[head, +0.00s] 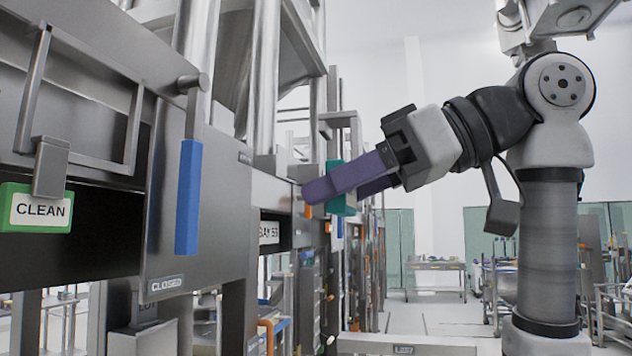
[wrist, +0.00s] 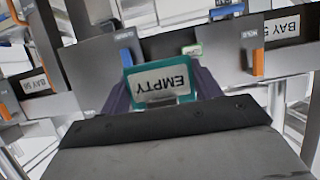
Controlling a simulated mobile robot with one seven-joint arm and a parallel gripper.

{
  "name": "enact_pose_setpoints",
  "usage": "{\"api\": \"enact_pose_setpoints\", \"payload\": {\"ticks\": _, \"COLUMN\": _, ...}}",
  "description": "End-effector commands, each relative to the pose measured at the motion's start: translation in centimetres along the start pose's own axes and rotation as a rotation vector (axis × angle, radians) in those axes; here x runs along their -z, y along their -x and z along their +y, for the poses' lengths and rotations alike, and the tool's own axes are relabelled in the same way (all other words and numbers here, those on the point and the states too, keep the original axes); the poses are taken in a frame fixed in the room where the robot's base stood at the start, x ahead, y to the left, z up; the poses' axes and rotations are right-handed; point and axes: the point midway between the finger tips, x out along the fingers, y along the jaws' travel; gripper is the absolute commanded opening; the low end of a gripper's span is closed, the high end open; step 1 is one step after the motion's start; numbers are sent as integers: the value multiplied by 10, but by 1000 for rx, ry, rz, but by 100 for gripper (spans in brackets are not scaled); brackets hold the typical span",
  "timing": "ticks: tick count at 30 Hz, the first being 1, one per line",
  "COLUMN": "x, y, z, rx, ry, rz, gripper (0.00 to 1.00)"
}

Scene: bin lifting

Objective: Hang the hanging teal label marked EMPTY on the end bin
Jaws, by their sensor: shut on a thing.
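The teal label marked EMPTY (wrist: 161,80) is between the two purple fingers of my gripper (wrist: 163,88) in the wrist view, its text upside down there. In the head view the teal label (head: 341,206) shows partly behind the near finger of my gripper (head: 338,188). My gripper is shut on it and holds it in the air, pointing left toward the row of steel bins. Whether the label touches any bin is not clear. Which bin is the end bin cannot be told for sure.
A green CLEAN label (head: 41,209) hangs on the near bin front at left. A blue handle (head: 188,197) stands beside it, above a CLOSED plate (head: 167,284). A bay sign (head: 269,232) is farther along. The aisle floor (head: 430,318) at right looks fairly open.

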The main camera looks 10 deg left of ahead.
Motion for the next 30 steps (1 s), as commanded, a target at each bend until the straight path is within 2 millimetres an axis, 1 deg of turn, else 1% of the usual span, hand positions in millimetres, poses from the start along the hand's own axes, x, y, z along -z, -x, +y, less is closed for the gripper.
{"api": "enact_pose_setpoints", "payload": {"ticks": 1, "x": -1, "y": 6, "z": 0, "rx": -2, "ry": -1, "rz": 1, "gripper": 45}}
{"api": "enact_pose_setpoints", "payload": {"ticks": 3, "x": -3, "y": 13, "z": 0, "rx": -3, "ry": -2, "rz": 1, "gripper": 45}}
{"api": "enact_pose_setpoints", "payload": {"ticks": 15, "x": -18, "y": 50, "z": 1, "rx": -1, "ry": -2, "rz": 1, "gripper": 45}}
{"api": "enact_pose_setpoints", "payload": {"ticks": 18, "x": -21, "y": 56, "z": 0, "rx": -2, "ry": -2, "rz": 0, "gripper": 45}}
{"api": "enact_pose_setpoints", "payload": {"ticks": 30, "x": -24, "y": 59, "z": 0, "rx": 0, "ry": 0, "rz": 0, "gripper": 45}}
